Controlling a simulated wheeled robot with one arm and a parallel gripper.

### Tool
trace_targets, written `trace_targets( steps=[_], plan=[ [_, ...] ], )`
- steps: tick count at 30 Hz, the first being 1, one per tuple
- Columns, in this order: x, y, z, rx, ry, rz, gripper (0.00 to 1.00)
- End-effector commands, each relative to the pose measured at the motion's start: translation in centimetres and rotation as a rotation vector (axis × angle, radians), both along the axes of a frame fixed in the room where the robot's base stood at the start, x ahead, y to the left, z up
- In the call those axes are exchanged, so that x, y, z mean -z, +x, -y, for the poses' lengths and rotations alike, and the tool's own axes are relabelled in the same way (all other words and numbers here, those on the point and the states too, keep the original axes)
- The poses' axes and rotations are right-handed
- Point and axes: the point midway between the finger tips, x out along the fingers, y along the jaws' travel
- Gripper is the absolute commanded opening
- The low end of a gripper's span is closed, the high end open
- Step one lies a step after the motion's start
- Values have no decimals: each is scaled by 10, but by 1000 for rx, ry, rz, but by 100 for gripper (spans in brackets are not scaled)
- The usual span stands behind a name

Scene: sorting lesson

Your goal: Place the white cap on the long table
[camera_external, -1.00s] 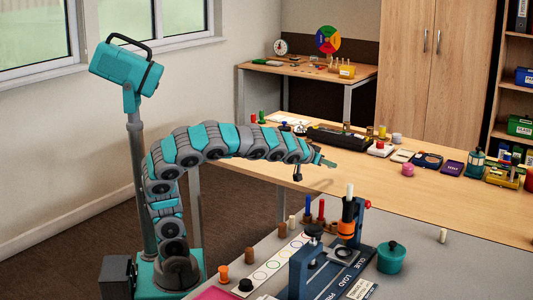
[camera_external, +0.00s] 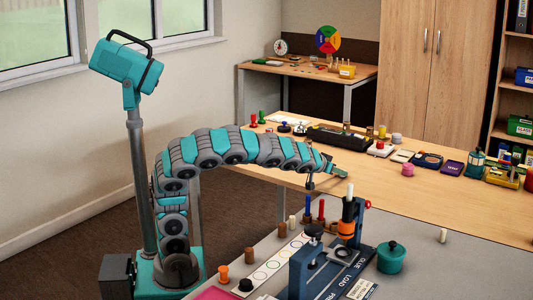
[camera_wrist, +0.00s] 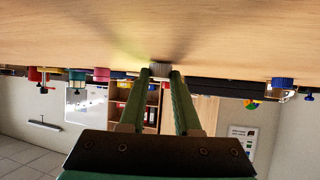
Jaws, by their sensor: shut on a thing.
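The long table (camera_external: 345,199) is light wood and runs across the middle of the external view. It fills the top of the wrist view (camera_wrist: 80,30), which looks upside down. My gripper (camera_external: 343,173) is over the near side of this table. In the wrist view my gripper (camera_wrist: 160,75) has its two green fingers on either side of a pale grey-white ribbed cap (camera_wrist: 160,68), and is shut on it. The cap appears close to the table surface; I cannot tell whether it touches. It is too small to make out in the external view.
A pink knob (camera_external: 407,170), a round grey-white piece (camera_external: 397,138) and a long dark tray (camera_external: 337,137) stand on the long table. A grey bench (camera_external: 420,262) with a blue press (camera_external: 318,262) and several pegs is in front. Bare wood surrounds my gripper.

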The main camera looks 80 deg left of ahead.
Motion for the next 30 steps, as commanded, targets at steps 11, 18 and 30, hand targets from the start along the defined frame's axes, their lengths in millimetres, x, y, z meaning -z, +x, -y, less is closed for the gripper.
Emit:
trace_targets(
  steps=[11, 18, 30],
  plan=[
    [3, 0, 0, 0, 0, 0, 41],
    [3, 0, 0, 0, 0, 0, 61],
    [-6, -8, 6, 2, 2, 3, 61]
  ],
)
